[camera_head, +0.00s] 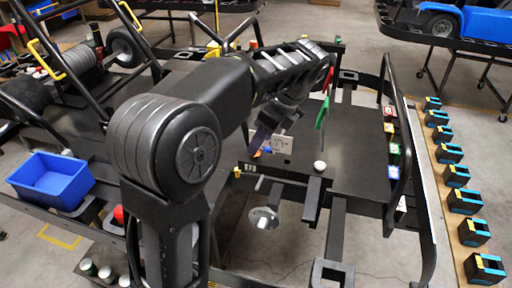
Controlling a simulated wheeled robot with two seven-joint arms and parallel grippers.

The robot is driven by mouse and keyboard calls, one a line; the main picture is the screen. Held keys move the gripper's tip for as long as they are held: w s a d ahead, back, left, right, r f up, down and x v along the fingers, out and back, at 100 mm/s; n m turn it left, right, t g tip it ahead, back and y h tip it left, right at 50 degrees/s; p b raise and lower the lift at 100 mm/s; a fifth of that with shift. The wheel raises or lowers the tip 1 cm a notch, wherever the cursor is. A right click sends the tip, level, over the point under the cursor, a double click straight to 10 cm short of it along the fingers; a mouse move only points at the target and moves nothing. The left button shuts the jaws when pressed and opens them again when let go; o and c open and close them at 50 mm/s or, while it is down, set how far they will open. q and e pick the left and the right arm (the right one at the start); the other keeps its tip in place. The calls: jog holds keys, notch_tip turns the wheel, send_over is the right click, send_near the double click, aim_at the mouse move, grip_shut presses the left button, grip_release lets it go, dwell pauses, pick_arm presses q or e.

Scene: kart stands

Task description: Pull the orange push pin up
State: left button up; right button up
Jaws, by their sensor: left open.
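A small orange piece (257,153), which looks like the orange push pin, shows at the left edge of the dark kart panel (345,150). It is tiny and partly hidden, so I cannot tell how far it is raised. My left gripper (267,141) hangs over this spot, pointing down, with a dark finger close to the orange piece. It is open, and I see nothing held in it. I cannot tell whether the finger touches the piece. My right gripper is out of view.
A small blue part (267,150) and a light plate (283,144) sit beside the orange piece. A green lever (322,113) and a white knob (320,166) are to the right. A black side bar (400,125) bounds the kart. A blue bin (52,180) is at left.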

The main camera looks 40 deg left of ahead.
aim_at(255, 157)
pick_arm(q)
jog(key=shift+x, duration=2.05)
jog(key=shift+c, duration=0.3)
grip_shut()
jog(key=shift+r, duration=0.55)
jog(key=shift+o, duration=0.2)
grip_release()
jog(key=shift+a, duration=0.1)
